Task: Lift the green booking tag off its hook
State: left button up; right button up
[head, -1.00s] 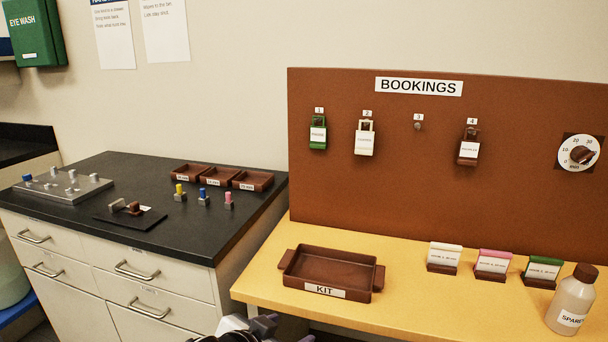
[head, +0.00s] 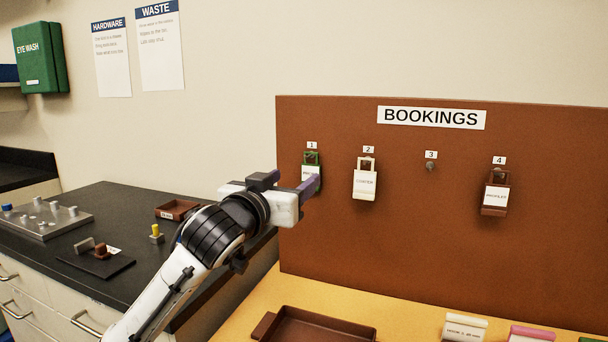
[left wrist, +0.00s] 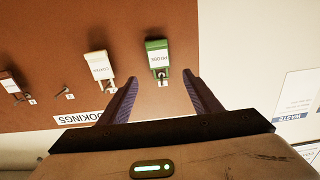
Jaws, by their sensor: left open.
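The green booking tag (head: 312,158) hangs on hook 1 at the left of the brown bookings board (head: 390,250). In the head view my left gripper (head: 303,182) is just in front of it, and a finger covers part of its white label. In the left wrist view, which is upside down, the green tag (left wrist: 157,57) hangs ahead, roughly between the lines of the two purple fingers. The left gripper (left wrist: 162,80) is open and empty, its tips apart with the hook end of the tag between or just beyond them. Contact cannot be told. My right gripper is not in view.
A cream tag (head: 365,182) hangs on hook 2, close to the right of the green one. Hook 3 (head: 430,166) is bare. A brown tag (head: 495,195) hangs on hook 4. Below are a brown tray (head: 315,325) and card holders on the yellow table.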

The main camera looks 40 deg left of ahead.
aim_at(310, 167)
pick_arm(q)
jog(key=x, duration=0.8)
jog(key=shift+d+f+p, duration=0.1)
jog(key=shift+p, duration=0.2)
grip_shut()
jog(key=shift+s, duration=0.15)
jog(key=shift+s+d+r+p, duration=0.1)
jog(key=shift+s+r+p, duration=0.45)
jog(key=v, duration=0.8)
dwell(1.0)
